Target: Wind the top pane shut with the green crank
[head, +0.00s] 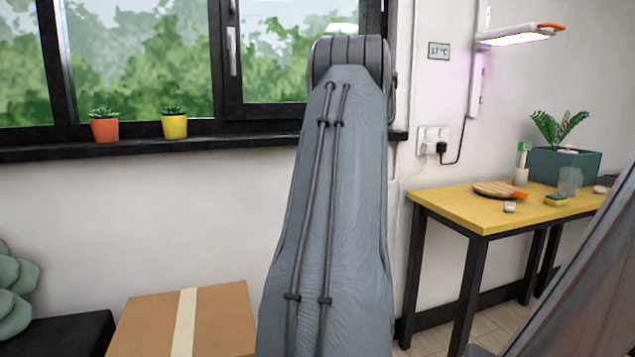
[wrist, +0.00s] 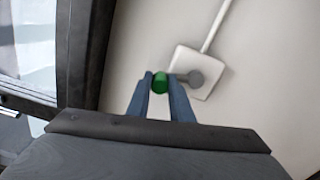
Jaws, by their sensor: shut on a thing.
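In the wrist view the green crank knob (wrist: 161,82) sits between the two blue-grey fingers of my gripper (wrist: 160,84), which is shut on it. A grey round hub (wrist: 195,78) of the crank lies just right of the knob, in front of a white wall box (wrist: 203,66). The dark window frame (wrist: 92,50) runs down the left of the wrist view. In the head view the window (head: 222,60) shows, but its upper part is outside the picture, so the top pane is not seen. My arm hides the crank there.
A white rod (wrist: 216,25) runs up from the wall box. Two potted plants, orange (head: 105,130) and yellow (head: 174,126), stand on the dark sill (head: 60,153). A cardboard box (head: 222,318) is below. A yellow table (head: 450,207) with small items stands right.

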